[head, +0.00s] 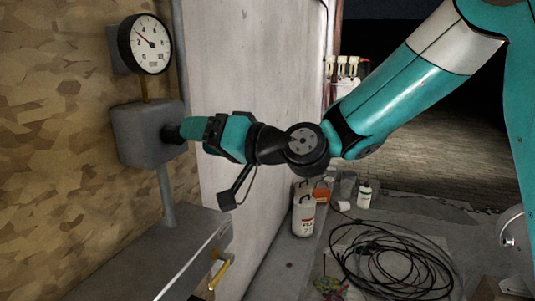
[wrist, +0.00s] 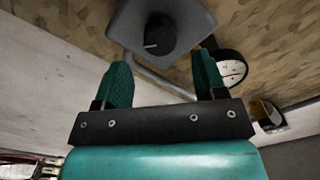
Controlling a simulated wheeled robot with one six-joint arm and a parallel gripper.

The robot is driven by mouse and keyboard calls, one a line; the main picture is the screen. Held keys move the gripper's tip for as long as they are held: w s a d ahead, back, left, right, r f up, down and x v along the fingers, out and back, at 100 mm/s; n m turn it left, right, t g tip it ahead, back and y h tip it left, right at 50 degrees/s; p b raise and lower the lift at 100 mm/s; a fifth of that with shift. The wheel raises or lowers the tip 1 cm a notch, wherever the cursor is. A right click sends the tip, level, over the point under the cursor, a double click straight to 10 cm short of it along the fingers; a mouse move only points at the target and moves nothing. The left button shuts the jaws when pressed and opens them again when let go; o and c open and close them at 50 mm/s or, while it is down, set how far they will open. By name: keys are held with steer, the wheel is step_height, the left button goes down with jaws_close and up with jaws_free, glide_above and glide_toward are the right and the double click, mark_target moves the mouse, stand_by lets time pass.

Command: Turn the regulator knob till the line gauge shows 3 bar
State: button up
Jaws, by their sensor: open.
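The line gauge (head: 152,44) is a round white dial with a black rim, on the wall above the regulator. Its red needle points up and left, seemingly between the 2 and the 4; the exact value is too small to read. The regulator is a grey box (head: 140,135) with a dark round knob (wrist: 160,34) on its face, bearing a pale line. My gripper (head: 187,130) is in front of the knob. In the wrist view my gripper (wrist: 161,62) is open, its green fingers apart, with the knob beyond the tips and between them. The gauge (wrist: 233,69) is sideways there.
A grey ledge or cabinet top (head: 150,255) with a yellow-handled valve (head: 221,267) is below the regulator. A pale panel (head: 245,70) stands behind my arm. A coiled black cable (head: 390,262) and white bottles (head: 303,213) are on the floor to the right.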

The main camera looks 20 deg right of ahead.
steer(key=b+v, duration=0.4)
steer(key=v, duration=0.9)
steer(key=shift+a, duration=0.1)
steer(key=s+a+f+n+g+h+p, duration=0.2)
steer(key=s+a+f+n+g+h, duration=0.2)
steer(key=s+f+g, duration=0.5)
steer(key=s+d+f+g+h+p, duration=0.1)
steer(key=s+d+f+g+h, duration=0.1)
steer(key=s+d+h, duration=0.3)
steer(key=s+f+h, duration=0.1)
steer(key=s, duration=0.2)
steer(key=shift+s+f+n, duration=0.2)
steer(key=shift+s+n, duration=0.05)
steer(key=shift+n, duration=0.05)
stand_by(1.1)
